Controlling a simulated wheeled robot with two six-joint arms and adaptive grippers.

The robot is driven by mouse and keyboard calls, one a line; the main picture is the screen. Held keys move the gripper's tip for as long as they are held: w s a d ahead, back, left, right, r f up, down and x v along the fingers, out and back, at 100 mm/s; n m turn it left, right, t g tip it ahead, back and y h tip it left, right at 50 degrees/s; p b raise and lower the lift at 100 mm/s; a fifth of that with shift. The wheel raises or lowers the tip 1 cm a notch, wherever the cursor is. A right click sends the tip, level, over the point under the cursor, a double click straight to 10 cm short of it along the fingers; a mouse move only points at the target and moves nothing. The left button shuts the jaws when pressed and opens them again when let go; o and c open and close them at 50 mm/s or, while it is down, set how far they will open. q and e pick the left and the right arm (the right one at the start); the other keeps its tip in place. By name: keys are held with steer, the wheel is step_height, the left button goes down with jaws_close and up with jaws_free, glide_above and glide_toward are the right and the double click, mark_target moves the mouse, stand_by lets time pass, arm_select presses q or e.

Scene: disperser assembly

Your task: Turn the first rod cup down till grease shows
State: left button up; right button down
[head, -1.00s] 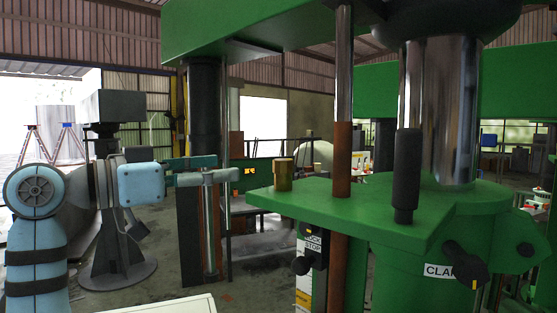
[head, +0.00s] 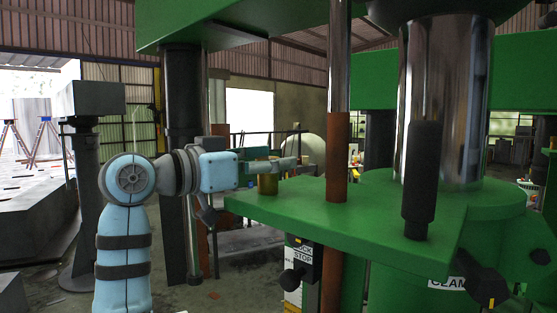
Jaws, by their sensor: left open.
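The brass-coloured rod cup (head: 268,184) stands upright on the left corner of the green plate (head: 300,205). My left gripper (head: 287,165) is open, with its fingers level at the height of the cup's upper part. The fingers overlap the top of the cup in this view, so its rim is partly hidden. I cannot tell whether they touch it. No grease can be made out on the cup. My right gripper is not in view.
A vertical rod with a brown lower part (head: 338,155) rises through the plate, right of the cup. A dark cylinder (head: 421,180) and a thick chrome column (head: 460,110) stand farther right. A dark post (head: 184,100) is behind my left arm.

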arm_select(q)
steer(key=shift+s+a+r, duration=0.15)
steer(key=shift+s+r, duration=0.1)
steer(key=shift+s, duration=0.45)
steer(key=shift+s+r, duration=0.1)
steer(key=shift+s, duration=0.15)
steer(key=c, duration=0.3)
steer(key=shift+w+a, duration=0.15)
steer(key=shift+w, duration=0.05)
steer(key=c, duration=0.9)
steer(key=shift+o, duration=0.2)
steer(key=shift+f+m+g+h, duration=0.2)
steer(key=shift+m+g+h, duration=0.2)
steer(key=shift+g, duration=0.1)
steer(key=m+g+h, duration=0.1)
steer(key=g, duration=0.1)
steer(key=shift+w+m+g, duration=0.1)
steer(key=shift+m+g, duration=0.2)
steer(key=shift+m+g+h, duration=1)
steer(key=shift+m+g, duration=0.9)
steer(key=shift+g, duration=0.7)
